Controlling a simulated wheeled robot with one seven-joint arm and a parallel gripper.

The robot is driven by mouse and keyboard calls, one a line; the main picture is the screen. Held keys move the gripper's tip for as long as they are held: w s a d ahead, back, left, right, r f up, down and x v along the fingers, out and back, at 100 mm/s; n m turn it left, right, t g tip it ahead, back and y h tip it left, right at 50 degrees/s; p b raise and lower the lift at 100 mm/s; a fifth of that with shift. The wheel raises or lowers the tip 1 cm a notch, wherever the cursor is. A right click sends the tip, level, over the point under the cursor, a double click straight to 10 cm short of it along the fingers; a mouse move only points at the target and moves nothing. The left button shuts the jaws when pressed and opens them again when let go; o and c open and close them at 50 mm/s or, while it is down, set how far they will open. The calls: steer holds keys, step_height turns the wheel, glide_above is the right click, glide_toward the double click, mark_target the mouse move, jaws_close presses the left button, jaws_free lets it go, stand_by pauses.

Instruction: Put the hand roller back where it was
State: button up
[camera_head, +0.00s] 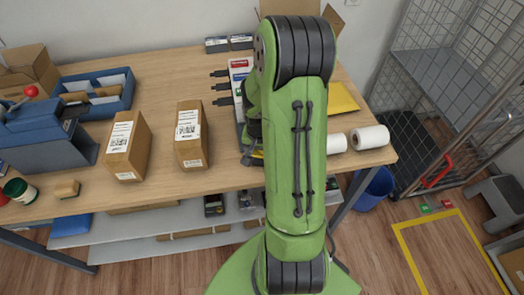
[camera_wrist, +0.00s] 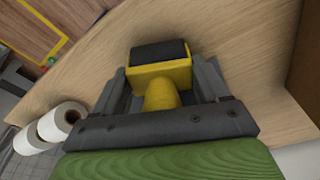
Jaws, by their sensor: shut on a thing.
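The hand roller (camera_wrist: 163,72) has a yellow frame and handle and a black roller. In the wrist view my gripper (camera_wrist: 166,88) is shut on its yellow handle, with the black roller pointing away from the palm. The wooden counter (camera_wrist: 240,50) lies behind the roller in that view; I cannot tell whether they touch. In the head view my green arm hides my gripper and most of the roller.
Two cardboard boxes, one left (camera_head: 126,146) and one nearer the arm (camera_head: 192,134), stand on the counter (camera_head: 160,85). A yellow envelope (camera_head: 342,98) lies right of my arm. A wire cage (camera_head: 455,80) stands right.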

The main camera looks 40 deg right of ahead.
steer(key=shift+s+a+f, duration=0.1)
steer(key=shift+s+f, duration=0.05)
steer(key=shift+f, duration=0.1)
steer(key=shift+s+a+f+b, duration=0.2)
steer(key=shift+s+f+b, duration=0.1)
steer(key=shift+b, duration=0.1)
steer(key=o, duration=1.2)
steer(key=shift+w+d, duration=0.2)
steer(key=shift+w, duration=0.1)
steer(key=shift+o, duration=0.2)
step_height(320, 180, up, 16)
steer(key=s+a+p, duration=0.1)
steer(key=a+p, duration=0.1)
steer(key=p, duration=0.1)
steer(key=shift+s+f, duration=0.15)
steer(key=shift+s, duration=0.05)
steer(key=shift+w, duration=0.1)
